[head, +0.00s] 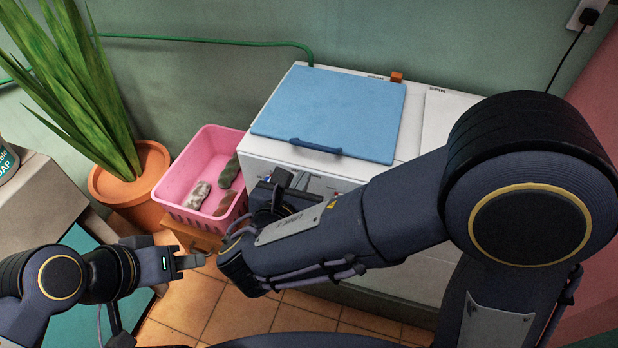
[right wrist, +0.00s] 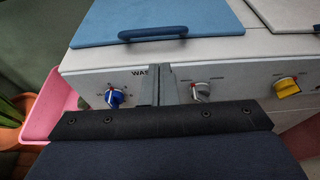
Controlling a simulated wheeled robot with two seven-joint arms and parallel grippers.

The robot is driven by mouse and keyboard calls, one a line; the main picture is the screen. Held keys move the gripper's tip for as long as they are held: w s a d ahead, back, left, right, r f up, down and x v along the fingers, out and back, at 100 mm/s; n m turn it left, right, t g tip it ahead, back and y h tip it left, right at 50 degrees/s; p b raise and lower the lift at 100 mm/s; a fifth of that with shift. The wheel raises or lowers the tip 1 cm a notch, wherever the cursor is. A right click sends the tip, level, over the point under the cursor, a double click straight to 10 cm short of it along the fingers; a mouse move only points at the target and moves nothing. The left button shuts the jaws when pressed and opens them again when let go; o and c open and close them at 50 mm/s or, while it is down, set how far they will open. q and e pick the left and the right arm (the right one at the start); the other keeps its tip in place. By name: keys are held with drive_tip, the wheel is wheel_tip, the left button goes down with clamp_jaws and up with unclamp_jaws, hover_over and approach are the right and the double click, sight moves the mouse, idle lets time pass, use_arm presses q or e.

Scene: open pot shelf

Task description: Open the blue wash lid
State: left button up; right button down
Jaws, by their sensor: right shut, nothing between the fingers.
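The blue wash lid (head: 335,108) lies flat and closed on the left part of the white washing machine's top. Its dark blue bar handle (head: 316,147) runs along the front edge and also shows in the right wrist view (right wrist: 152,33). My right gripper (head: 287,183) is in front of the machine, below the handle and apart from it. In the right wrist view its two fingers (right wrist: 159,84) are together and empty, in front of the control panel. My left gripper (head: 192,262) is low at the left, far from the lid; its finger gap is unclear.
The front panel has a blue knob (right wrist: 115,97), a white knob (right wrist: 202,91) and a yellow knob (right wrist: 286,87). A pink basket (head: 190,205) with cloth items stands left of the machine. An orange block (head: 396,77) sits at the machine's back edge.

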sight(314, 171)
drive_tip(key=x, duration=0.8)
drive_tip(key=shift+w+d+f+b, duration=0.15)
drive_tip(key=shift+w+d+b, duration=0.1)
drive_tip(key=shift+b, duration=0.15)
use_arm(q)
drive_tip(key=shift+f, duration=0.45)
drive_tip(key=shift+r, duration=0.1)
use_arm(e)
drive_tip(key=shift+a, duration=0.1)
